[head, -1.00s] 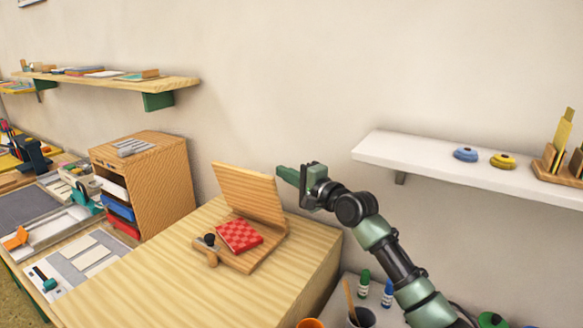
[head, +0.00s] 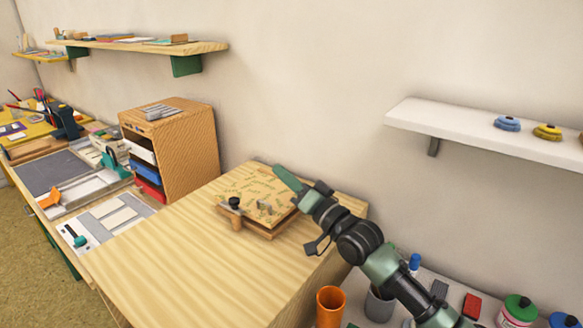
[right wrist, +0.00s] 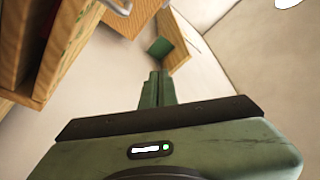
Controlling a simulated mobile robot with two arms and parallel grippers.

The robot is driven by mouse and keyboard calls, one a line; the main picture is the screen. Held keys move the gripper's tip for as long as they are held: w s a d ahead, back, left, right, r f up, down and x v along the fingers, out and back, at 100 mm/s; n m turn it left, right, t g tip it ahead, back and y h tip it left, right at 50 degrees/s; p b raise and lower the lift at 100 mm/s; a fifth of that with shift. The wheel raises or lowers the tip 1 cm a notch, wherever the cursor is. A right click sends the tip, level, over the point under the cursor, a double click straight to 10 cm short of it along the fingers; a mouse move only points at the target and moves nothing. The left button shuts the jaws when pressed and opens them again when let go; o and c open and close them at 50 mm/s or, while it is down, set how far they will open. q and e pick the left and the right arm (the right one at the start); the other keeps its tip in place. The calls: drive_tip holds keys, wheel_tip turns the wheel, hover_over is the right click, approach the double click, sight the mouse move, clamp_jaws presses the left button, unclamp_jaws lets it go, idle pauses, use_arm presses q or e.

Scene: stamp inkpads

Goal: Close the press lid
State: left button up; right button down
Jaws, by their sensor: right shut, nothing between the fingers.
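The press (head: 262,233) is a small wooden base on the light wood cabinet top. Its lid (head: 250,187) is a wooden board with a leafy pattern on top, lying down over the base. I cannot tell if a small gap is left between them. A black knob (head: 234,203) stands at the front left edge. The red checkered block is hidden under the lid. My right gripper (head: 284,176) is shut and empty at the lid's far right edge; I cannot tell whether it touches. It also shows in the right wrist view (right wrist: 156,85). My left gripper is not in view.
A wooden drawer cabinet (head: 185,150) stands left of the press. A white shelf (head: 450,130) with inkpads is on the wall at right. An orange cup (head: 330,305) and paint bottles stand low at right. The cabinet top in front is clear.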

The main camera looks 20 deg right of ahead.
drive_tip(key=shift+s+a+f, duration=0.2)
drive_tip(key=shift+a+f, duration=0.15)
drive_tip(key=shift+f, duration=0.15)
drive_tip(key=shift+s+a+f, duration=0.2)
drive_tip(key=shift+a+f, duration=0.1)
drive_tip(key=shift+f, duration=0.15)
drive_tip(key=shift+s+a+f, duration=0.15)
drive_tip(key=shift+a+f, duration=0.15)
drive_tip(key=shift+f, duration=0.3)
